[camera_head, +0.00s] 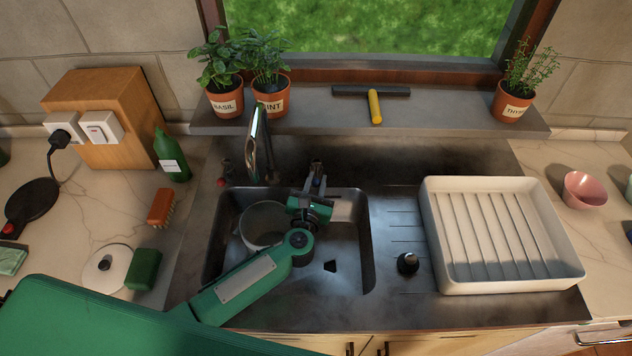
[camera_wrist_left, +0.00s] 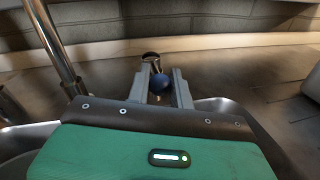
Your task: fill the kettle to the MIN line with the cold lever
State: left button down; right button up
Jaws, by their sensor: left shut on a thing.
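The kettle (camera_head: 262,222) is a pale round vessel standing without its lid in the left part of the sink, under the spout of the tap (camera_head: 258,150). My left arm hides part of it. No MIN line or water level can be made out. The cold lever, with a blue ball end (camera_wrist_left: 162,83), stands behind the sink, right of the tap. My left gripper (camera_head: 317,188) reaches over the sink and is shut on the cold lever; the blue ball shows between its fingers in the left wrist view. My right gripper is not in view.
A red-ended lever (camera_head: 221,182) is left of the tap. A white drying rack (camera_head: 433,240) stands on the right. A black plug (camera_head: 408,262) sits beside the sink. A white lid (camera_head: 118,256), green sponge (camera_head: 144,268) and orange brush (camera_head: 160,208) lie left.

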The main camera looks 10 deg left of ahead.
pick_arm(q)
jog(key=shift+d+y, duration=0.15)
jog(key=shift+y, duration=0.15)
jog(key=n+y+b, duration=0.1)
jog(key=y, duration=0.1)
jog(key=d+n+y+b, duration=0.1)
jog(key=b, duration=0.1)
jog(key=w+d+n+g+y+b, duration=0.1)
jog(key=n+y, duration=0.1)
jog(key=shift+y+b, duration=0.3)
jog(key=c, duration=1.3)
grip_release()
jog(key=b+v, duration=0.1)
jog(key=v, duration=1.3)
